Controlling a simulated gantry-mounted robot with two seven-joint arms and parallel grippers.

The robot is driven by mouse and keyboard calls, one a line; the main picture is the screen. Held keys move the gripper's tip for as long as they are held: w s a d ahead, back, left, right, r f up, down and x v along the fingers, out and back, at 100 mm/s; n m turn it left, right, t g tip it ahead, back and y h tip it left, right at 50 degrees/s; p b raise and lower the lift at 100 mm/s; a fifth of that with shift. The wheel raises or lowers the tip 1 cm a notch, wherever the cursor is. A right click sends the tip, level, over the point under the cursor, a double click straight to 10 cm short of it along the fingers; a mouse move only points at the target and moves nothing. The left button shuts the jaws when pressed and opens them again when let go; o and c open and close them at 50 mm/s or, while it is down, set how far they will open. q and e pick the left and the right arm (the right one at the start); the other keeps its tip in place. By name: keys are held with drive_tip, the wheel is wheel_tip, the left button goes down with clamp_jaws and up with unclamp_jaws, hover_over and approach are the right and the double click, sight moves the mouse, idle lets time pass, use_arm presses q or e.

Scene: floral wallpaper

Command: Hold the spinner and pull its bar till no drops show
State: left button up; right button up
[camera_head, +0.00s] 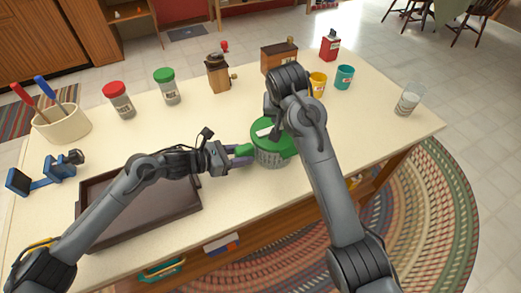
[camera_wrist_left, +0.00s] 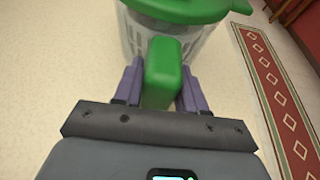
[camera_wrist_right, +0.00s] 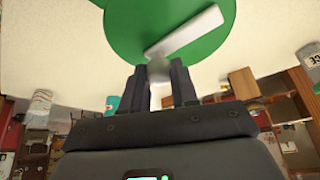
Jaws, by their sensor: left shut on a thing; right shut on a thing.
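The spinner stands upright on the table, with a pale slatted basket (camera_head: 271,159) and a round green lid (camera_head: 285,149). Its green side handle (camera_wrist_left: 162,65) sticks out to the left. My left gripper (camera_wrist_left: 161,84) is shut on this handle, one finger on each side. A pale bar (camera_wrist_right: 190,33) lies across the lid. My right gripper (camera_wrist_right: 160,78) is shut on one end of the bar. In the head view my right arm hides its fingers and part of the lid. Drops cannot be made out.
A dark tray (camera_head: 185,203) lies under my left arm. Red-topped (camera_head: 119,100) and green-topped (camera_head: 167,87) shakers, a grinder (camera_head: 218,73), a yellow cup (camera_head: 318,85), a teal cup (camera_head: 344,77) and a glass (camera_head: 408,99) stand farther back.

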drive_tip(key=o, duration=1)
drive_tip(key=shift+c, duration=0.2)
drive_tip(key=shift+r, duration=0.1)
drive_tip(key=shift+r, duration=3.4)
